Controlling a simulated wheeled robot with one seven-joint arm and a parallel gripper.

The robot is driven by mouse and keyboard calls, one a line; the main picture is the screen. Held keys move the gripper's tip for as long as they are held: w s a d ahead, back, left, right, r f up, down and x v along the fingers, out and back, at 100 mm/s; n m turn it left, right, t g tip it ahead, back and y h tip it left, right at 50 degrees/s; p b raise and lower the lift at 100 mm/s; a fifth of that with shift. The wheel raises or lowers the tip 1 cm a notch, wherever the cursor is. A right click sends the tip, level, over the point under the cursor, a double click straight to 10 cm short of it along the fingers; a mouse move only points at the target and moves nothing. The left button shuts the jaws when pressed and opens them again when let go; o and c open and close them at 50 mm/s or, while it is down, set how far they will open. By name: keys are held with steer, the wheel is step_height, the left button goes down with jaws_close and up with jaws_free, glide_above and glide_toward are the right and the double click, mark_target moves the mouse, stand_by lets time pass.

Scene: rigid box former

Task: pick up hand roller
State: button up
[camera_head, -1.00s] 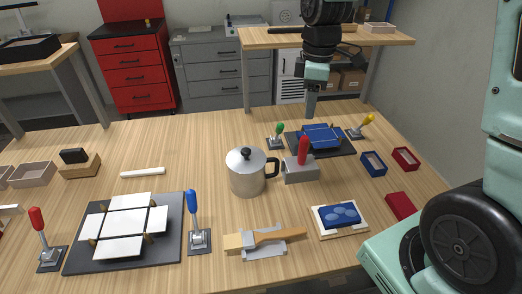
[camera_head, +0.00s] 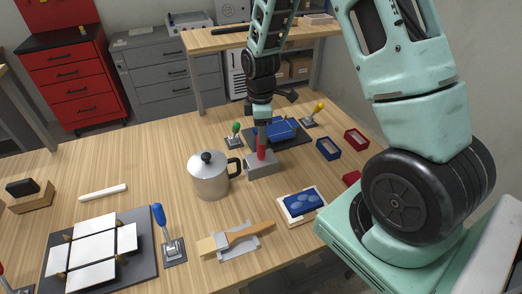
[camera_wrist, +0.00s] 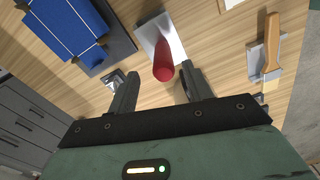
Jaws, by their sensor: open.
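The likely hand roller (camera_head: 261,155) has an upright red handle on a grey block base and stands on the wooden table, right of the metal pot. In the wrist view its red handle (camera_wrist: 163,62) rises toward the camera, between and just ahead of the fingertips. My gripper (camera_wrist: 157,78) is open and empty, pointing down over the handle. In the head view my gripper (camera_head: 263,132) is right above the handle and partly hides its top. Whether a finger touches it I cannot tell.
The metal pot (camera_head: 210,176) stands close on the left. Behind are a blue box former (camera_head: 281,129) and green-handled clamp (camera_head: 235,135). In front lie a wooden-handled tool (camera_head: 236,239) and blue pad (camera_head: 303,202).

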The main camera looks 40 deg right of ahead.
mark_target(261, 151)
steer(key=shift+s+a+f+p, duration=0.15)
steer(key=shift+f+p, duration=1.05)
steer(key=shift+f, duration=1.4)
jaws_close()
